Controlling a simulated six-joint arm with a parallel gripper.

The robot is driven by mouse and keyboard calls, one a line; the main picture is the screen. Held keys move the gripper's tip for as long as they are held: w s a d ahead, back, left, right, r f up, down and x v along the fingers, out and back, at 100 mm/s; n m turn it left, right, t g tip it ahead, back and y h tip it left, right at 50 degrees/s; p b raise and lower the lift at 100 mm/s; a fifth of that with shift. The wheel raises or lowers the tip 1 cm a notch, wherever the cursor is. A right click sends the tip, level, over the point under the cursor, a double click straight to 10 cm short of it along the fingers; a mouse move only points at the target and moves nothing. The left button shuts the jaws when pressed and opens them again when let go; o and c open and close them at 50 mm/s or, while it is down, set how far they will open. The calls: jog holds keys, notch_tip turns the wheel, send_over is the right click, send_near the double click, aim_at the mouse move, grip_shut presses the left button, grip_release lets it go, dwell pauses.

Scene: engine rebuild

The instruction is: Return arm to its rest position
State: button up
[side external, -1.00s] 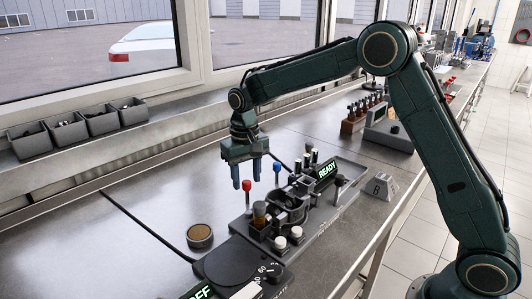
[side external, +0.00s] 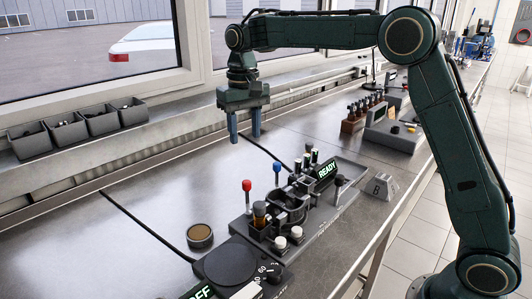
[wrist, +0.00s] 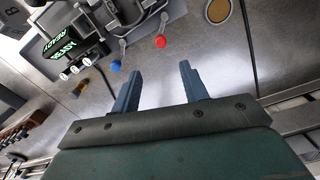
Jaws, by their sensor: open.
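My gripper (side external: 244,134) is open and empty, its two blue fingers pointing down, held well above the bench near its back edge. In the wrist view the gripper (wrist: 156,82) shows with a clear gap between its fingers and bare bench beyond them. My dark green arm reaches across from the right with its forearm nearly level. A grey fixture (side external: 318,222) with a lit READY display (side external: 327,169) stands on the bench below and to the right of the gripper. It carries a red-knobbed lever (side external: 247,186) and a blue-knobbed lever (side external: 277,167), both upright and apart from the gripper.
A round dial unit (side external: 231,264) and a round brown-topped puck (side external: 200,235) are at the front. Small grey bins (side external: 68,132) sit on the left ledge. A wooden rack (side external: 352,124) and a block marked B (side external: 381,187) stand right.

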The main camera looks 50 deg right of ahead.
jog(key=shift+r, duration=0.1)
dwell(0.3)
jog(key=s+d+r+n+t, duration=0.1)
jog(key=s+r, duration=0.2)
jog(key=s, duration=0.5)
jog(key=s+d+r+t, duration=0.2)
jog(key=s+r, duration=0.1)
jog(key=s, duration=0.6)
jog(key=s+f+t, duration=0.1)
jog(key=s+f, duration=0.2)
jog(key=s, duration=0.5)
jog(key=s+f+n+t, duration=0.1)
jog(key=s+f, duration=0.2)
jog(key=s, duration=0.5)
jog(key=shift+d+f+n+t, duration=0.25)
jog(key=shift+d+n+t, duration=0.05)
jog(key=shift+d, duration=0.15)
